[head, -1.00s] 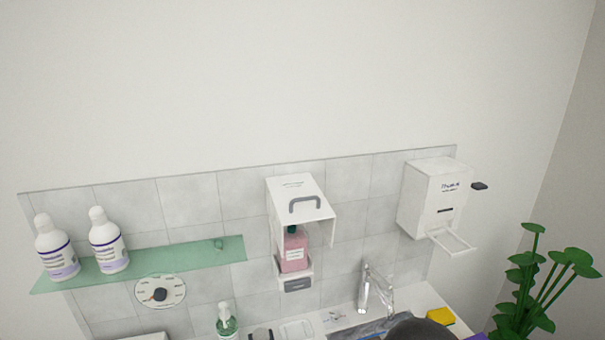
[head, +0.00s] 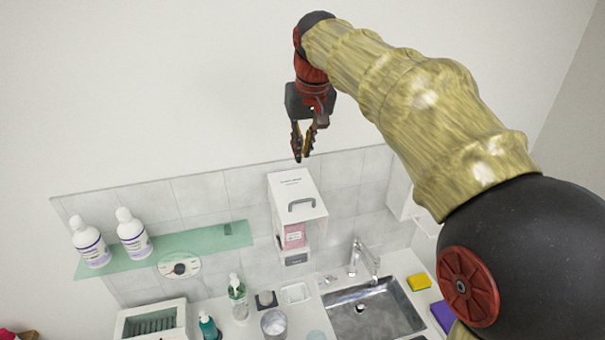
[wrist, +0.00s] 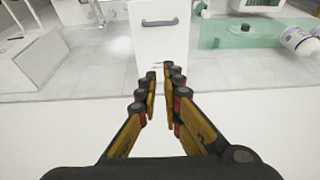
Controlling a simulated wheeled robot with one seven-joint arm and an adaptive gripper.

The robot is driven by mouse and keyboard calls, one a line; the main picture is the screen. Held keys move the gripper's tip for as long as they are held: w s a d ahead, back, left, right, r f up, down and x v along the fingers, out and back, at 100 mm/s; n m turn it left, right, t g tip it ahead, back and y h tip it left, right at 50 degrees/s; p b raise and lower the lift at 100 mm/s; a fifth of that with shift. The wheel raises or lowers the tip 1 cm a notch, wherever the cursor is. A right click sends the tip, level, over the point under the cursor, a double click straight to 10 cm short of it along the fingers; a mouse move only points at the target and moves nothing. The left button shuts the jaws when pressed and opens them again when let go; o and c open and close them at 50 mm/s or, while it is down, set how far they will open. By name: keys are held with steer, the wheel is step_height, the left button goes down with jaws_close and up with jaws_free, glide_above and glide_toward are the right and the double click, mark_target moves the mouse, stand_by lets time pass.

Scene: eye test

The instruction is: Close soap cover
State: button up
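The soap cover (head: 290,187) is a white box-shaped hood with a grey handle (head: 302,204) on its front. It stands raised on the wall, and a pink soap bottle (head: 294,236) shows below it. My gripper (head: 298,158) is above the cover in the head view, pointing down, apart from it and empty. In the wrist view, the cover (wrist: 162,45) and its handle (wrist: 160,22) lie beyond the fingertips (wrist: 160,72). A narrow gap shows between the fingers, so the gripper is partly open.
A green glass shelf (head: 205,238) with two white bottles stands left of the cover. A white dispenser (head: 399,190) is at the right, partly hidden by my arm. Below are a faucet (head: 364,258), a sink (head: 375,312) and several counter items. The wall above is clear.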

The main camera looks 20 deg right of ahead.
steer(key=v, duration=0.3)
steer(key=shift+s+a, duration=0.1)
steer(key=shift+s, duration=0.05)
jaws_close()
glide_above(302, 206)
steer(key=w, duration=0.2)
step_height(302, 206, down, 10)
steer(key=shift+p, duration=0.3)
steer(key=shift+s+f, duration=0.7)
steer(key=shift+f, duration=0.25)
steer(key=shift+s+f, duration=0.25)
steer(key=shift+s, duration=0.05)
steer(key=shift+s+f, duration=0.1)
steer(key=shift+f, duration=0.3)
